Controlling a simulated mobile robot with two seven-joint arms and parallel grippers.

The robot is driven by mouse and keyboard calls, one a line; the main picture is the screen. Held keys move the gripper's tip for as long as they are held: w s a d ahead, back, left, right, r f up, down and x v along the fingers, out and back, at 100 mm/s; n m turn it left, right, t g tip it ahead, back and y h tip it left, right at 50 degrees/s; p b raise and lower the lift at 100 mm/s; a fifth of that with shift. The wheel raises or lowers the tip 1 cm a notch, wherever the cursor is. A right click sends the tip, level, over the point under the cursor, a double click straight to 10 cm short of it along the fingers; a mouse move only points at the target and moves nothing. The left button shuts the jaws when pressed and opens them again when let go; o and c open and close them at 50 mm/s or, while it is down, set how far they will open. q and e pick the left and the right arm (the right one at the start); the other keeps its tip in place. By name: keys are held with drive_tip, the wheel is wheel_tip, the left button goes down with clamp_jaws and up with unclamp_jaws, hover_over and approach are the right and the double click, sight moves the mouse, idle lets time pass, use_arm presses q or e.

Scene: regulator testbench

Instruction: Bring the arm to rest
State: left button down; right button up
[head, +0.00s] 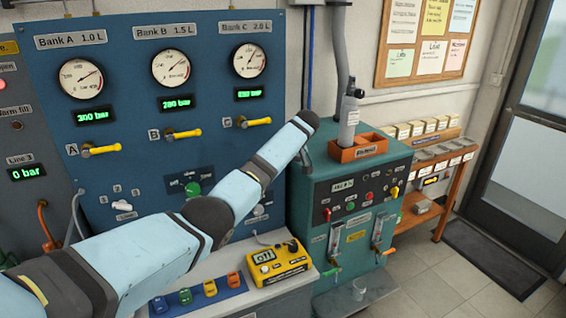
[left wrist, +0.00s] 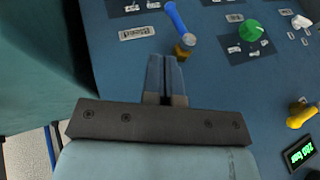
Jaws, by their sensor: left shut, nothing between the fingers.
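My left arm (head: 230,195) reaches in from the lower left of the head view and stretches up across the blue panel toward the teal cabinet. Its far end is in front of the gap between panel and cabinet. In the left wrist view my left gripper (left wrist: 165,68) is shut with nothing between its fingers. The blue panel (left wrist: 120,70) lies beyond the fingers. A blue-handled valve (left wrist: 178,20) and a green knob (left wrist: 250,31) show past the fingertips, apart from them. The right gripper is in neither view.
The panel (head: 120,160) has gauges and yellow valve handles. The teal cabinet (head: 310,190) carries an orange tray (head: 345,155) with a grey cylinder (head: 348,125). A yellow meter (head: 278,265) sits on the bench below the arm. Clear floor (head: 430,270) lies at the right.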

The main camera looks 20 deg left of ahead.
use_arm(q)
drive_tip(key=s+d+f+m+t+h, duration=0.1)
drive_tip(key=s+d+f+m, duration=0.15)
drive_tip(key=s+f, duration=0.6)
drive_tip(key=s+d+f+m+t+h, duration=0.15)
drive_tip(key=s+d+f, duration=0.35)
drive_tip(key=f, duration=0.6)
drive_tip(key=s+d+f+m+h, duration=0.1)
drive_tip(key=s+f+m, duration=0.15)
drive_tip(key=s, duration=0.55)
drive_tip(key=s+d+f+m+h, duration=0.1)
drive_tip(key=s+f, duration=0.2)
drive_tip(key=s, duration=0.6)
drive_tip(key=s+r+m+t+h, duration=0.15)
drive_tip(key=s+r, duration=0.25)
drive_tip(key=s, duration=0.8)
drive_tip(key=s+r+m, duration=0.2)
drive_tip(key=s+r, duration=0.2)
drive_tip(key=s, duration=0.9)
drive_tip(key=w+d+f+t+h, duration=0.1)
drive_tip(key=w+d+f+t, duration=0.2)
drive_tip(key=f, duration=0.3)
drive_tip(key=w+d+f+m+t+h+p, duration=0.1)
drive_tip(key=w+d+f+t+h, duration=0.1)
drive_tip(key=f, duration=0.4)
drive_tip(key=d+t, duration=0.1)
drive_tip(key=t, duration=0.1)
drive_tip(key=shift+w+d+t, duration=0.3)
drive_tip(key=shift+w+d, duration=0.05)
drive_tip(key=shift+w, duration=0.05)
